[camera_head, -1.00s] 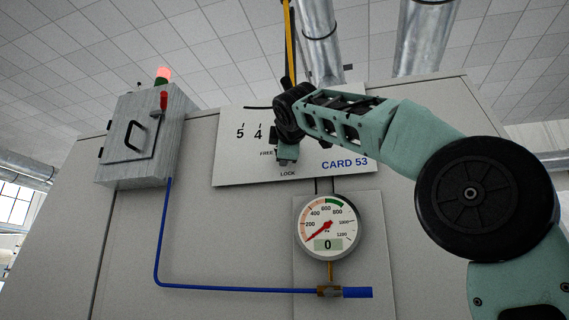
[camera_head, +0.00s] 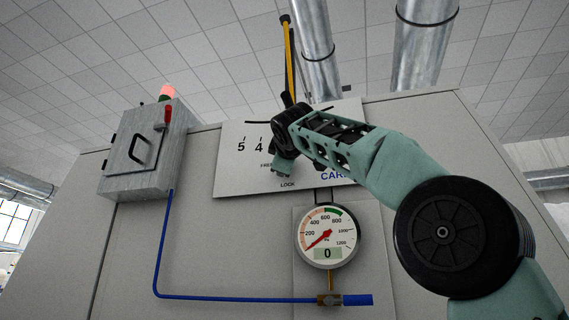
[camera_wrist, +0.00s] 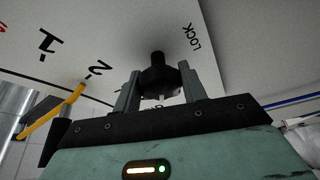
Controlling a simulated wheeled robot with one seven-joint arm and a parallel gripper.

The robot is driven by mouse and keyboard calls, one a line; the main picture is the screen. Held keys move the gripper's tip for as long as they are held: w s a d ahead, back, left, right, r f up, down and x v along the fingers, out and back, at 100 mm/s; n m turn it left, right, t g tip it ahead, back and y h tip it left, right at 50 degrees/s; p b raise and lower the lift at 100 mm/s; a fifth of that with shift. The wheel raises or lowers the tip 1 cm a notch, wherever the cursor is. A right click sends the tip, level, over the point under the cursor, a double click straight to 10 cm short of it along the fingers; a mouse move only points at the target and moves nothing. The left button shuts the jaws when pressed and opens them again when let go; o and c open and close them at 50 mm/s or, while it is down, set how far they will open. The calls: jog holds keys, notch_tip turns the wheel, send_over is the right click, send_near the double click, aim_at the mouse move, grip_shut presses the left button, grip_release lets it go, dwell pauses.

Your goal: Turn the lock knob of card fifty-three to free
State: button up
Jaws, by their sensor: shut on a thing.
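The white panel of card fifty-three (camera_head: 231,178) carries a row of numerals and the words FREE and LOCK. My gripper (camera_head: 283,166) is in front of it, tilted down and left, and with my arm it covers part of the lettering. In the wrist view my gripper (camera_wrist: 160,88) has its two fingers on either side of the black lock knob (camera_wrist: 158,76), shut on it. The word LOCK stands up and right of the knob there. The knob is hidden in the head view, and I cannot tell which way it points.
A gauge (camera_head: 327,236) reading 0 is below the panel, with a blue pipe (camera_head: 230,298) running left. A grey box (camera_head: 140,150) with a handle and a red-and-green lamp (camera_head: 166,95) is at left. A yellow rod (camera_head: 289,60) rises above the panel.

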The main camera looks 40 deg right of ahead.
jog(key=o, duration=1)
jog(key=shift+c, duration=0.2)
jog(key=b+v, duration=0.6)
jog(key=v, duration=1.1)
jog(key=shift+s, duration=0.2)
jog(key=shift+f, duration=0.15)
